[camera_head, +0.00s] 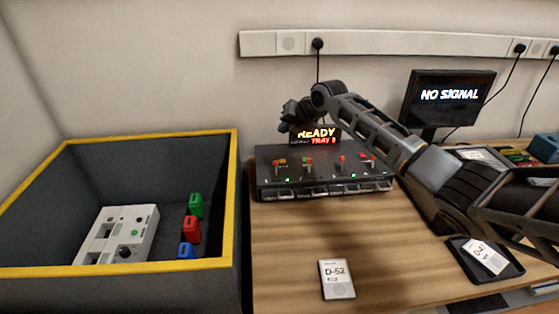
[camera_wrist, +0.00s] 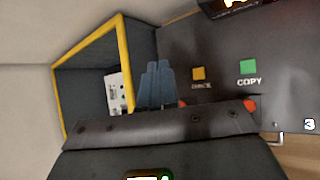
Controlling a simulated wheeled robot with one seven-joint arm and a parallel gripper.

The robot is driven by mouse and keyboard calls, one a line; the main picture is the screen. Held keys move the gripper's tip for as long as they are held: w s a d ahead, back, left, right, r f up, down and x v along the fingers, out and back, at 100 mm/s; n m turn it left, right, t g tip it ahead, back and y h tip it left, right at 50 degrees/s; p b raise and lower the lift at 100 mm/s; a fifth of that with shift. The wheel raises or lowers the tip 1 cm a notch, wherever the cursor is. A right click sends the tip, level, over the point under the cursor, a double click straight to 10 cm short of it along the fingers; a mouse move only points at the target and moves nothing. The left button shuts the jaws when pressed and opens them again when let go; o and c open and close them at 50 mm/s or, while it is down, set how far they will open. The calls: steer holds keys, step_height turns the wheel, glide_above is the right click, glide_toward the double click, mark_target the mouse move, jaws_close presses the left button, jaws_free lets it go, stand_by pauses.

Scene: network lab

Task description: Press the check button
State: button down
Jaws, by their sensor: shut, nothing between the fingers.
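The check button (camera_wrist: 198,73) is a small yellow-orange square on a dark panel in the wrist view, with a blurred label under it. A green button (camera_wrist: 248,67) labelled COPY is to its right. The panel belongs to the dark device (camera_head: 325,178) on the table in the head view. My gripper (camera_wrist: 158,66) is shut and empty. Its blue-grey fingers show left of the check button in the wrist view, and appear apart from it. In the head view my gripper (camera_head: 285,127) is over the back left of the device; I cannot tell its exact height.
A READY TRAY 3 display (camera_head: 317,134) stands behind the device. A yellow-rimmed bin (camera_head: 236,175) at left holds a grey box (camera_head: 140,225) and coloured blocks. A NO SIGNAL monitor (camera_head: 450,95) stands at right.

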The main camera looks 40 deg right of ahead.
steer(key=shift+f, duration=0.1)
steer(key=b, duration=0.5)
glide_above(285, 162)
step_height(285, 162, down, 8)
steer(key=shift+f, duration=0.1)
steer(key=shift+f+b, duration=0.25)
steer(key=shift+b, duration=0.1)
steer(key=shift+f, duration=0.1)
stand_by(1.7)
steer(key=shift+f+b, duration=0.3)
steer(key=shift+b, duration=0.3)
steer(key=shift+f+b, duration=0.4)
steer(key=shift+b, duration=0.1)
stand_by(0.5)
steer(key=shift+r, duration=0.1)
steer(key=shift+r+p, duration=0.3)
steer(key=shift+r, duration=0.4)
steer(key=shift+r, duration=0.1)
